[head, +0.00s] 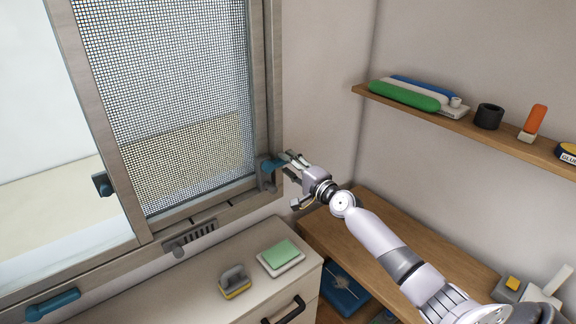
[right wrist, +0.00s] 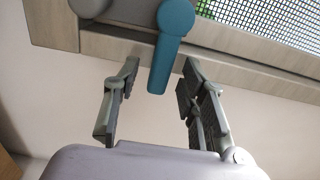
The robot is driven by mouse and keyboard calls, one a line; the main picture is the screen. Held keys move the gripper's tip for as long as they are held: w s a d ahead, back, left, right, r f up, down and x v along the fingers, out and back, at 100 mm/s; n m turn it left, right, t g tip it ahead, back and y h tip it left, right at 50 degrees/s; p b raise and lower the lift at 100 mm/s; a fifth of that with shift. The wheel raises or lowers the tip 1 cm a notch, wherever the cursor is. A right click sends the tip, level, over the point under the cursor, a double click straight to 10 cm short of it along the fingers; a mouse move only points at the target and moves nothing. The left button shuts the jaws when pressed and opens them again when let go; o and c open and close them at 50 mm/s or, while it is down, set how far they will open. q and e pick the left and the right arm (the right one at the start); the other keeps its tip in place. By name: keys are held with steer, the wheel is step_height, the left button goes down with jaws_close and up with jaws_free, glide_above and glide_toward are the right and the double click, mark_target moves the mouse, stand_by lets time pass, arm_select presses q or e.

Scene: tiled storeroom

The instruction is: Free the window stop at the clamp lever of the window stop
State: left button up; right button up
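The window stop (head: 266,180) is a grey fitting on the lower right corner of the window frame, by the mesh screen. Its teal clamp lever (head: 271,165) also shows in the right wrist view (right wrist: 171,45), where it hangs down from a round pivot. My right gripper (head: 289,172) is at the lever's right side in the head view. In the right wrist view its two fingers (right wrist: 160,78) are spread, with the lever's lower end between their tips. I see a gap on both sides, so it is not gripped. My left gripper is out of view.
A teal handle (head: 52,305) sits on the frame at lower left, and a dark knob (head: 102,185) on the sash. A cabinet (head: 205,295) with small items stands below. A shelf (head: 465,122) and a wooden bench (head: 400,245) are to the right.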

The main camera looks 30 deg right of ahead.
steer(key=shift+w, duration=0.45)
steer(key=shift+c, duration=0.5)
jaws_close()
